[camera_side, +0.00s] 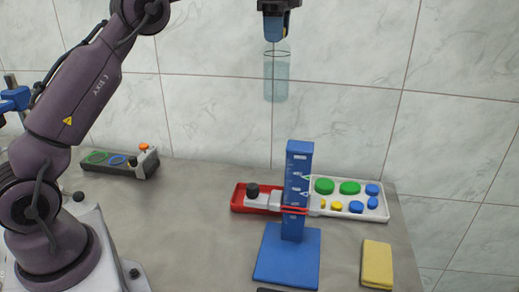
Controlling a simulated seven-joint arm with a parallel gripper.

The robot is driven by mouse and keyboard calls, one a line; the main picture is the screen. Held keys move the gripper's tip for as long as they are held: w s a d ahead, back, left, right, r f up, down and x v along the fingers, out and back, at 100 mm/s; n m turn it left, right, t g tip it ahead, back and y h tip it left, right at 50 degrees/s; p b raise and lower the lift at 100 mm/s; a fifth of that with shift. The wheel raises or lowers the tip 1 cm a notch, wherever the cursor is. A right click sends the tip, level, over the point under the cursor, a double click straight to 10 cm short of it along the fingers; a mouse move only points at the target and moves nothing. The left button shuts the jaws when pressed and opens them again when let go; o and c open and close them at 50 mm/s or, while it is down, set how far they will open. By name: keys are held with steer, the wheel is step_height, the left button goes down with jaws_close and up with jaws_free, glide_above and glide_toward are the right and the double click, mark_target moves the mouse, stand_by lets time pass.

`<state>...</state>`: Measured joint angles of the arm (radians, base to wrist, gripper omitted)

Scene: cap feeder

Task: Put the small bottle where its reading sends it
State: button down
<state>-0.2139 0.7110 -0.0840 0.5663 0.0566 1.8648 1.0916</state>
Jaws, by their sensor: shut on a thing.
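My gripper (276,34) is at the top of the view, partly cut off by the frame edge. It is shut on the small bottle (276,76), a clear pale-blue cylinder that hangs upright below the jaws, high above the table. A blue upright stand (299,160) with pale scale marks and small pointers rises from a blue base plate (287,258). The stand is below and slightly right of the bottle; its marks are too small to read.
A red tray (237,201) behind the stand holds white pieces and a dark cap. A white tray (383,211) holds green, blue and yellow caps. A dark tray (139,172) with green and blue rings sits at left. A yellow sponge (377,264) lies front right. The left-centre table is clear.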

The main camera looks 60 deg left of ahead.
step_height(320, 180, down, 30)
steer(key=shift+f, duration=0.25)
stand_by(0.3)
steer(key=shift+f, duration=0.1)
steer(key=c, duration=0.8)
jaws_free()
